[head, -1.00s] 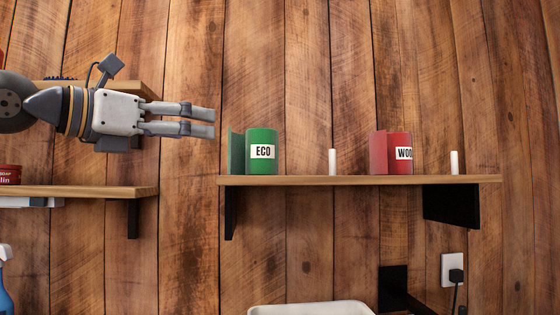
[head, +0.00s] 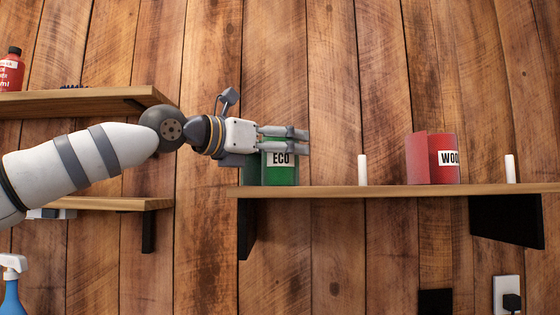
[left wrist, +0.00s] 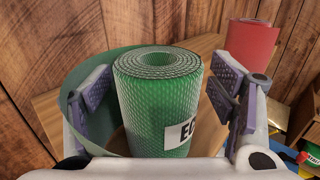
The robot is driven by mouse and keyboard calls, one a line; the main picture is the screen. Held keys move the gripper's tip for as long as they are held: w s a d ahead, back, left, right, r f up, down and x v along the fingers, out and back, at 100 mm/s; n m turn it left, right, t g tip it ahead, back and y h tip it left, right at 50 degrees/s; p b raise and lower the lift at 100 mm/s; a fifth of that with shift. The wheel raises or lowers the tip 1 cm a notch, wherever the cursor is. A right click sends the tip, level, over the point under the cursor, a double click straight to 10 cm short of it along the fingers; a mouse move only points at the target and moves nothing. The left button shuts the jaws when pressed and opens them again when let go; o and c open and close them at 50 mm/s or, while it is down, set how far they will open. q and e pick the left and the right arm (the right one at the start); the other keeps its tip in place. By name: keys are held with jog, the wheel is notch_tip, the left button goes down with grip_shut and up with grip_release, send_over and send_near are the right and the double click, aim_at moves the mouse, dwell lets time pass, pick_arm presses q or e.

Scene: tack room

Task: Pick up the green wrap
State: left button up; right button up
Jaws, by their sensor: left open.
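The green wrap (head: 283,176) is a rolled mesh sleeve with a white ECO label, standing upright on the wooden shelf at its left end. In the left wrist view the roll (left wrist: 158,112) stands between my two fingers, with its loose green end curving out to the left around the left finger. My left gripper (head: 303,140) is open, reaching in from the left at the top of the wrap and hiding part of it in the head view. A gap shows between each finger and the roll. My right gripper is in neither view.
On the same shelf (head: 400,191) stand a white peg (head: 362,169), a red wrap (head: 432,158) and another white peg (head: 510,168). Two more shelves are at the left, the upper one (head: 80,103) holding a red bottle (head: 11,73). A plank wall stands behind.

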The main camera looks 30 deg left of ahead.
pick_arm(q)
jog(key=shift+a, duration=0.15)
jog(key=c, duration=1.3)
